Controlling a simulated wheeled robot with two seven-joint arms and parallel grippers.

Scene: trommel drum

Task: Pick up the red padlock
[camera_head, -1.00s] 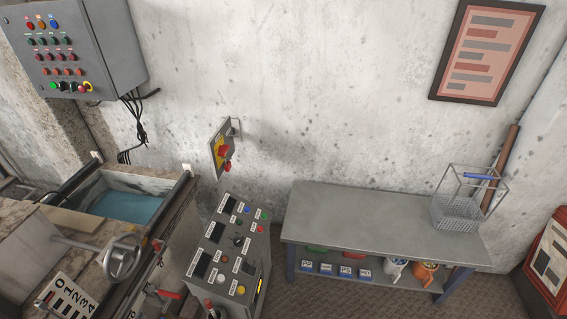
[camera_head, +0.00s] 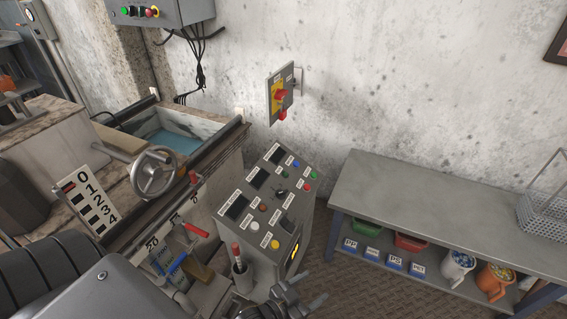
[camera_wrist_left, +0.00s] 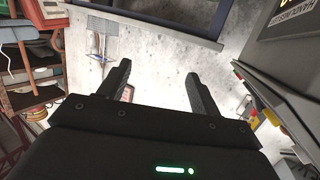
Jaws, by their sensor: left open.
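The red padlock (camera_head: 283,115) appears as a small red piece at the lower edge of the grey and yellow switch plate (camera_head: 275,98) on the wall, just below a red handle (camera_head: 280,95). It is too small to make out its shackle. My left gripper (camera_head: 311,288) is at the bottom of the head view, in front of the control console, well below and apart from the padlock. In the left wrist view its two fingers (camera_wrist_left: 157,75) stand apart with nothing between them. I cannot make out the padlock in the wrist view. My right gripper is not visible.
A control console (camera_head: 265,205) stands below the switch plate. A water tank (camera_head: 175,140) and handwheel (camera_head: 155,172) are at left. A grey bench (camera_head: 430,205) with bins and mugs on its lower shelf is at right. The wall around the switch is clear.

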